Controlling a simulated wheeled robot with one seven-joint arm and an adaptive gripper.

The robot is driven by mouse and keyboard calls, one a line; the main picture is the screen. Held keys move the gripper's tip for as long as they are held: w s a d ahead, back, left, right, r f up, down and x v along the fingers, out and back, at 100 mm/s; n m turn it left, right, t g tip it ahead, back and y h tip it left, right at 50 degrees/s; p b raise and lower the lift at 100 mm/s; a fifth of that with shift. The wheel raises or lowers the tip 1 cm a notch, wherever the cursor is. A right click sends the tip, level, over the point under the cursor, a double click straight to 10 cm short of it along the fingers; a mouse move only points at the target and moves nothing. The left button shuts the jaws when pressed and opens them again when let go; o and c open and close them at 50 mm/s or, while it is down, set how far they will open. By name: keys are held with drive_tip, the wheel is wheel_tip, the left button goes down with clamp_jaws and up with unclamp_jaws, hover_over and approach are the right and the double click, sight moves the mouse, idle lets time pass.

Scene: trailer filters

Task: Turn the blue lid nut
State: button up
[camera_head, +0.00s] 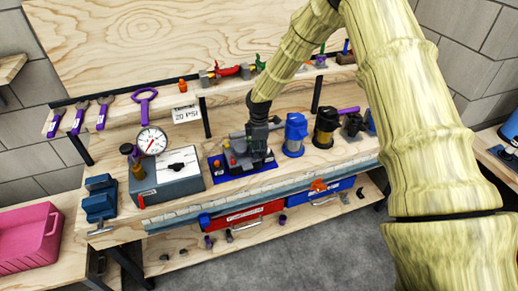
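A small filter housing with a blue cap (295,131) stands upright on the workbench, right of centre. I cannot make out for certain which blue part is the lid nut. My arm reaches down from the top of the view, and my gripper (257,146) is over a dark grey device on a blue base plate (262,171), left of the blue-capped housing. The fingers blend with the device, so whether they are open or touch anything is unclear.
Right of the blue-capped housing stands a black and yellow filter (325,127). A grey box (170,181) with a pressure gauge (152,140) and a blue vise (100,199) are on the left. Red (243,213) and blue drawers hang below. Tools line the back shelf.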

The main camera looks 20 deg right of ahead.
drive_tip(key=shift+f, duration=0.25)
drive_tip(key=shift+c, duration=0.2)
clamp_jaws()
